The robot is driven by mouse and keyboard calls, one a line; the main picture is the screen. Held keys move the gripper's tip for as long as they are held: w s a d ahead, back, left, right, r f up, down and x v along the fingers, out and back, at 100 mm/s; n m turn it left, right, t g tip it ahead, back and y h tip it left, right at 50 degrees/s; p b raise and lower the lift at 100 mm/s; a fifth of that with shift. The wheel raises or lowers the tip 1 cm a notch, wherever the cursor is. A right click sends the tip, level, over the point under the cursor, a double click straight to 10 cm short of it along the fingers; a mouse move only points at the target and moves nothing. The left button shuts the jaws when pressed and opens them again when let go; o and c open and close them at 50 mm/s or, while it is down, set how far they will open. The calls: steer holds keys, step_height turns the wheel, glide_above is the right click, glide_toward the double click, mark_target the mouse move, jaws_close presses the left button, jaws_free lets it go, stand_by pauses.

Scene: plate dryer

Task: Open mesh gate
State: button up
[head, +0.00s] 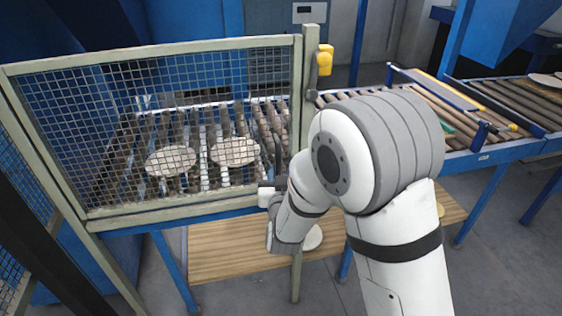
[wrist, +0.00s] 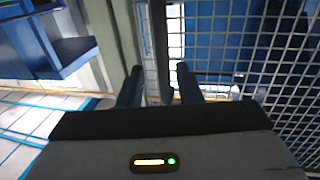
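The mesh gate (head: 160,110) is a wire-mesh panel in a beige frame at the left of the head view. It looks closed against the beige post (head: 303,90) at its right end. Its mesh also shows at the right of the wrist view (wrist: 240,45). My gripper (wrist: 158,80) has its two dark fingers apart, with a narrow upright strip showing between or beyond them. I cannot tell whether they touch it. In the head view, my gripper is near the gate's right edge, partly hidden by my wrist.
A yellow fitting (head: 325,60) sits high on the post. Behind the mesh, round plates (head: 235,152) lie on rollers. A roller conveyor (head: 450,105) runs to the right, with a blue frame and legs. A wooden board (head: 220,250) lies below the gate.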

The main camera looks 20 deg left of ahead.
mark_target(278, 165)
steer(key=shift+p+x, duration=0.35)
steer(key=shift+x, duration=1.95)
steer(key=shift+s+a, duration=0.15)
steer(key=shift+c, duration=0.2)
jaws_close()
